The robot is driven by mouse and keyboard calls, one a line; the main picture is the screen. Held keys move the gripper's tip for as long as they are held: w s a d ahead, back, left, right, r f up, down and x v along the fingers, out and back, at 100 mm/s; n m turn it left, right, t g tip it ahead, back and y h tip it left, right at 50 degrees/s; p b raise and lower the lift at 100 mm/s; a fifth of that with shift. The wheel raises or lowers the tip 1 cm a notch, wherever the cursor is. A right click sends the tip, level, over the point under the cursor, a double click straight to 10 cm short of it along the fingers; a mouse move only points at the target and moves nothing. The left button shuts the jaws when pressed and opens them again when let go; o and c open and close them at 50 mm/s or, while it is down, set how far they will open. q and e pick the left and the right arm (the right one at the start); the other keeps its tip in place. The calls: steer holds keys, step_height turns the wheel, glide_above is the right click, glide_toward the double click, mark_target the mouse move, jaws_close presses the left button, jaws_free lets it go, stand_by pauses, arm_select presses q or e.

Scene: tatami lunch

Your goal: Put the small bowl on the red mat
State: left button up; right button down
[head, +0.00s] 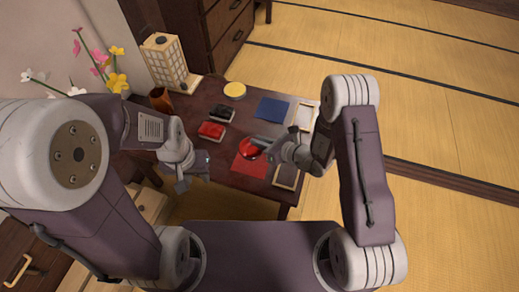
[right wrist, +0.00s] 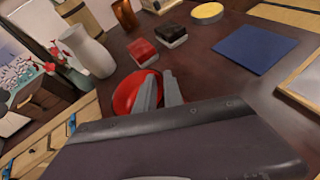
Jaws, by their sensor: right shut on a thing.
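The small red bowl (head: 247,152) is at my right gripper (head: 262,146), which is shut on its rim. In the right wrist view the bowl (right wrist: 124,92) sits at the fingertips (right wrist: 160,90), partly hidden by the fingers. The red mat (head: 250,170) lies on the table just below the bowl in the head view. The bowl overlaps the mat's far edge there; I cannot tell whether it touches the mat. My left gripper (head: 183,184) is near the table's left front edge, away from the bowl; its jaws are too unclear to read.
On the dark table (head: 190,102) are a black-topped box (head: 222,113), a red-topped box (head: 211,130), a yellow disc (head: 234,90), a blue mat (head: 272,108) and a framed tray (head: 287,176). A lantern (head: 165,62) and a brown cup (head: 160,99) stand at the far left.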

step_height(320, 180, down, 4)
steer(key=shift+f+b, duration=0.15)
steer(key=shift+b, duration=1.05)
steer(key=shift+r, duration=0.2)
steer(key=c, duration=1.4)
jaws_free()
steer(key=shift+c, duration=0.2)
steer(key=shift+d, duration=0.1)
